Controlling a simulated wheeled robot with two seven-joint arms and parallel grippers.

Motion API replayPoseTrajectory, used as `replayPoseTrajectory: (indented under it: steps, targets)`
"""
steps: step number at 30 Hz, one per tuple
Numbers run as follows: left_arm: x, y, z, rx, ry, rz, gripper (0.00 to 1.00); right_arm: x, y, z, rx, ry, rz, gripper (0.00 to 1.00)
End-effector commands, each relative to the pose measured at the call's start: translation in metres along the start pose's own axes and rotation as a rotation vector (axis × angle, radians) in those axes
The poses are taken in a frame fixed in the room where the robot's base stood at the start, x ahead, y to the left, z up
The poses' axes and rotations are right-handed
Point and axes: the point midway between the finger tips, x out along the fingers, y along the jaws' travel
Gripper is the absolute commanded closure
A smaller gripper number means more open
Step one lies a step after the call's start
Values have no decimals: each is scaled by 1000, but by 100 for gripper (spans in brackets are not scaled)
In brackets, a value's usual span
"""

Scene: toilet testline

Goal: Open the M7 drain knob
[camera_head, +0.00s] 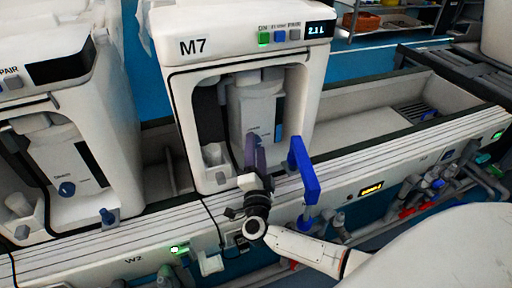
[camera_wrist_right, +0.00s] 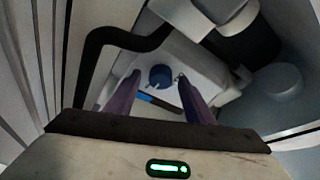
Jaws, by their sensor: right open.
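The M7 unit (camera_head: 240,60) is a white cabinet with an open front bay. Inside is a light grey box (camera_head: 258,103). In the right wrist view, a round blue knob (camera_wrist_right: 160,77) sits on the pale face of this box. My right gripper (camera_head: 256,150) reaches into the bay in front of the box and largely hides the knob in the head view. In the right wrist view, its two purple fingers (camera_wrist_right: 157,85) are spread apart, with the knob showing between their tips. The fingers look empty; whether they touch the knob cannot be told. My left gripper is not in view.
A blue lever-like handle (camera_head: 303,170) stands just right of my right gripper. A similar unit (camera_head: 60,120) with its own blue knob (camera_head: 66,189) is at the left. A grey rail (camera_head: 400,150) runs along the front. A dark curved hose (camera_wrist_right: 95,50) is close to the fingers.

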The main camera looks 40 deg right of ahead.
Motion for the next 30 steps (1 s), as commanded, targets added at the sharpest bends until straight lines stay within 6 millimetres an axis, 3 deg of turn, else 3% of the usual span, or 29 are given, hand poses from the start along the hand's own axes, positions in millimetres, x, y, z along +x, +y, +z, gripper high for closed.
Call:
replayPoseTrajectory:
  steps: [9,15,30]
  targets:
    - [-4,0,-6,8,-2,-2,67,-62,0,0,1,-3,5,52]
    - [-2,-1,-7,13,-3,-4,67,-89,0,0,0,-1,3,52]
    - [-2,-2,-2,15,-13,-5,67,-96,0,0,0,0,1,52]
